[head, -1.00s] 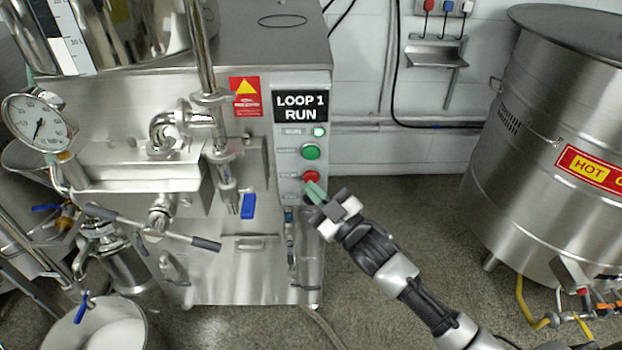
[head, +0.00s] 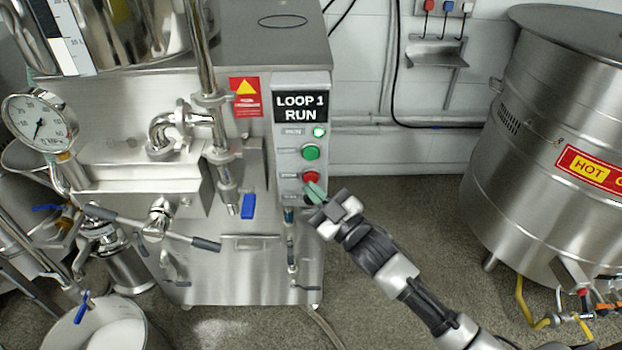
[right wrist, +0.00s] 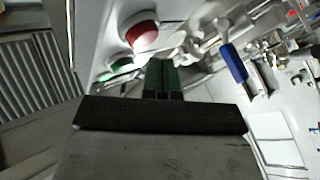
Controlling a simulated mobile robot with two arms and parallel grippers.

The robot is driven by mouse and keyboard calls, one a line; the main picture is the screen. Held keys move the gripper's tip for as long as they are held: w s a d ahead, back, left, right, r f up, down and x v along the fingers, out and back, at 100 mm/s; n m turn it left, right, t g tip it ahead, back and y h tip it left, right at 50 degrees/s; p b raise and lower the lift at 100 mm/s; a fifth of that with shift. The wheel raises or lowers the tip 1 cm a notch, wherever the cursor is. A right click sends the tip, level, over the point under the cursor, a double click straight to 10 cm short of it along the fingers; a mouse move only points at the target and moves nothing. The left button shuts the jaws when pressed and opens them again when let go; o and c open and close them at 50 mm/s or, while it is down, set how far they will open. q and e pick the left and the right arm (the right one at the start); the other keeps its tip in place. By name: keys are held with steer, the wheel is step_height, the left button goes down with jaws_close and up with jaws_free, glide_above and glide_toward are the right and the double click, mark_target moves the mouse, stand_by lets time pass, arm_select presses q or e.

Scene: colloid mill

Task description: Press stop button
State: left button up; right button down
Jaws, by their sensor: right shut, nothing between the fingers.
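The red stop button (head: 311,178) sits on the grey control panel (head: 290,187), below a green button (head: 310,152). The panel's display reads LOOP 1 RUN, and a small green lamp (head: 319,132) is lit. My right gripper (head: 315,190) is shut and empty, its green fingertips at the lower edge of the red button; I cannot tell whether they touch. In the right wrist view the red button (right wrist: 142,36) shows just ahead and left of the shut fingertips (right wrist: 162,75). The green button (right wrist: 122,65) is partly seen there. My left gripper is not in view.
The steel mill (head: 215,270) with pipes, a gauge (head: 38,122) and a blue-handled valve (head: 248,206) stands left of the panel. A large steel vessel (head: 540,120) with a HOT label stands at right. Open floor lies between them.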

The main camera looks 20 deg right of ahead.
steer(key=shift+w, duration=0.1)
stand_by(0.7)
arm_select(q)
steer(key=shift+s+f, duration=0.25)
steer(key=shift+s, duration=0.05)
arm_select(e)
steer(key=shift+w+d, duration=0.15)
steer(key=shift+w, duration=0.15)
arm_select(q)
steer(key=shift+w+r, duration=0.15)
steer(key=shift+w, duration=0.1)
arm_select(e)
steer(key=shift+w, duration=0.25)
steer(key=shift+w+d, duration=0.1)
steer(key=shift+w, duration=0.1)
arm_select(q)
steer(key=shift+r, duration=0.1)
arm_select(e)
steer(key=shift+s, duration=0.1)
stand_by(0.4)
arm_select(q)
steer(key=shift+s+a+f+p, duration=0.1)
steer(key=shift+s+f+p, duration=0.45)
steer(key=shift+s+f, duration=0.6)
arm_select(e)
steer(key=shift+s+a, duration=0.2)
steer(key=shift+s, duration=0.55)
